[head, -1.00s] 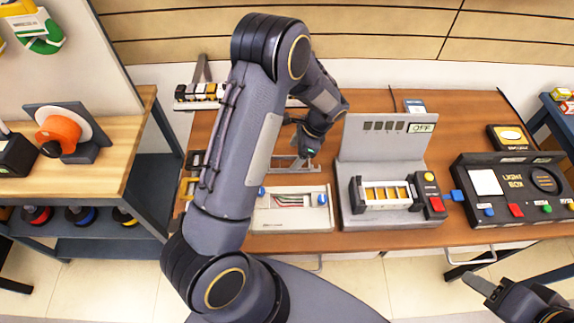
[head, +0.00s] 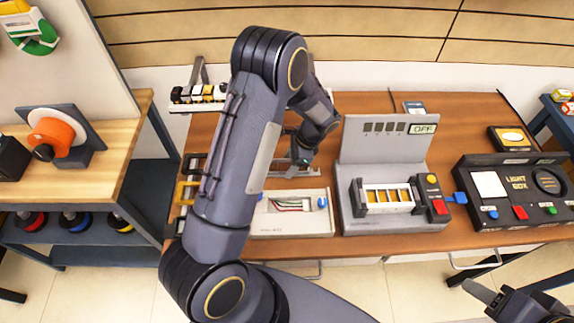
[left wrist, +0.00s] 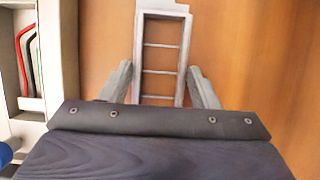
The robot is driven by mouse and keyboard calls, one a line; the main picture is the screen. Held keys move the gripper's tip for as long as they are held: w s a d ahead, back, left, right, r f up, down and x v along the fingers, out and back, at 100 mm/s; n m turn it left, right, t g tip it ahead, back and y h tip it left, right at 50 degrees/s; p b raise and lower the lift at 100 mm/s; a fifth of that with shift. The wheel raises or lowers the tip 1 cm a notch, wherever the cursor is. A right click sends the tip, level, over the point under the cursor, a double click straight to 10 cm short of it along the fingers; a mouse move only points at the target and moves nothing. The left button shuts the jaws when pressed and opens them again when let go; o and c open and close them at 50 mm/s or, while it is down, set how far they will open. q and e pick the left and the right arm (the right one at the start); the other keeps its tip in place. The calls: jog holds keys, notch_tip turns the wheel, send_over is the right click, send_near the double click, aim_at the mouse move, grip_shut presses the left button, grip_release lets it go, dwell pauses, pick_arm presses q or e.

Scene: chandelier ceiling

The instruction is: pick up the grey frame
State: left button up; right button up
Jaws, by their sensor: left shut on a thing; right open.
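The grey frame (left wrist: 161,55) is a narrow ladder-like piece with thin crossbars, lying on the brown table in the left wrist view. In the head view the frame (head: 290,171) is partly hidden behind my left arm. My left gripper (left wrist: 161,82) has one finger on each long side of the frame, closed against its near end. In the head view the left gripper (head: 304,160) is low over the frame. The frame looks to be at table level; I cannot tell whether it is lifted. My right gripper (head: 486,296) is open and empty at the lower right, partly out of view.
A white tray with wires (head: 290,212) lies close in front of the frame. A grey tester (head: 390,152) marked OFF stands to the right, with a black light box (head: 515,190) beyond. A rack (head: 200,95) is at the back left. Some bare table surrounds the frame.

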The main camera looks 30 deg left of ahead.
pick_arm(q)
jog(key=shift+r, duration=0.15)
jog(key=shift+r, duration=0.25)
jog(key=r+p, duration=0.3)
jog(key=shift+s+d+r, duration=0.15)
jog(key=shift+d+r, duration=0.2)
jog(key=s+d+r+p, duration=0.4)
jog(key=s+d+r, duration=0.3)
jog(key=d, duration=0.3)
jog(key=shift+s+d+r+p, duration=0.35)
jog(key=shift+s+d+r, duration=0.05)
jog(key=shift+r, duration=0.35)
